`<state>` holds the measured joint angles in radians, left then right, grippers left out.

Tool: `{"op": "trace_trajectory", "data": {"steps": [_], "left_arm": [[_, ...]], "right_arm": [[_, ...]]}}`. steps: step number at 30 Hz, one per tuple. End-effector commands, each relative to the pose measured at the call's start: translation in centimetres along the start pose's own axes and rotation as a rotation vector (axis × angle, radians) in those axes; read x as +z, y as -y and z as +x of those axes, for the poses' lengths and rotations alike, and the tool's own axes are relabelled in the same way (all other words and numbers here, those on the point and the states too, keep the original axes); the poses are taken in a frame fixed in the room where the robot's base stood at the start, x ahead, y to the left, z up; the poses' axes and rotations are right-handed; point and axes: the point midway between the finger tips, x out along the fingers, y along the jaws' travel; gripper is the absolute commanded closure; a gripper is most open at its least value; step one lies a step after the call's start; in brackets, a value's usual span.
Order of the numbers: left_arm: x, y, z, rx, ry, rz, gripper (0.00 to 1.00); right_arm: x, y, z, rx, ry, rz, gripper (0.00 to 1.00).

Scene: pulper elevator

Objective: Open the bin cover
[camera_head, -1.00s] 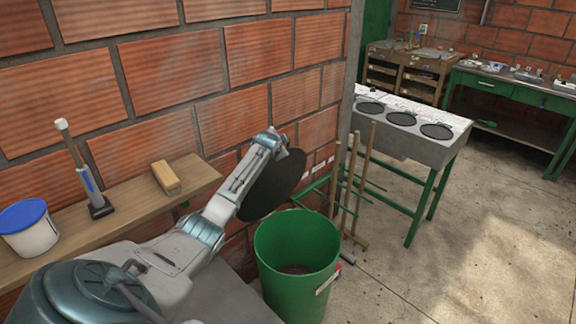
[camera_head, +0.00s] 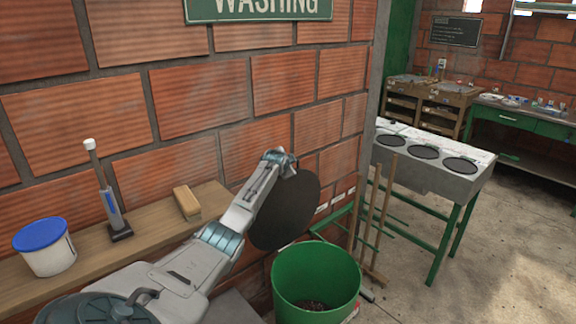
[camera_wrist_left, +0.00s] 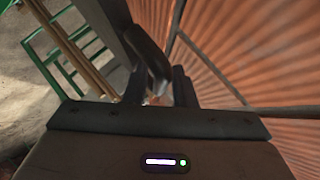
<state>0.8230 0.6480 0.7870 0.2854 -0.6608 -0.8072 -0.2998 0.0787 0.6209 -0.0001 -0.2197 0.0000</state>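The green bin (camera_head: 318,290) stands at the lower middle of the head view, its mouth uncovered and dark contents showing inside. A round black disc (camera_head: 285,215), which looks like its cover, stands steeply tilted above the bin's left rear, near the brick wall. My left arm reaches in from the lower left, and its gripper end (camera_head: 281,160) is at the disc's upper edge. My right gripper is not in view.
A wooden shelf (camera_head: 150,232) along the wall holds a blue-lidded tub (camera_head: 45,248), an upright brush (camera_head: 107,195) and a wooden block (camera_head: 187,202). Wooden poles (camera_head: 378,225) lean right of the bin, beside a green-legged table (camera_head: 440,165). Concrete floor at right is clear.

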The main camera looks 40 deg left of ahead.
Motion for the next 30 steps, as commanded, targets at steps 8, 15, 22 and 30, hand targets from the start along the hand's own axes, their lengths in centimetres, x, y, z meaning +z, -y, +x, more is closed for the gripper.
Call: {"op": "trace_trajectory", "data": {"steps": [8,15,22,30], "left_arm": [[0.0,0.0,0.0,0.0,-0.001,0.0,0.66],[0.1,0.0,-0.7,-0.002,-0.001,0.002,0.66],[0.1,-0.1,-3.3,-0.003,-0.002,0.004,0.66],[0.2,-0.1,-7.2,-0.002,-0.002,0.003,0.66]], "right_arm": [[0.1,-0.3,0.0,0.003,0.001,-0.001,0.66],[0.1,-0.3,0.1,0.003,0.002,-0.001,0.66],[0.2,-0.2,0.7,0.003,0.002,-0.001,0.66],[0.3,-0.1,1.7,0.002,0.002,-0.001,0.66]]}}
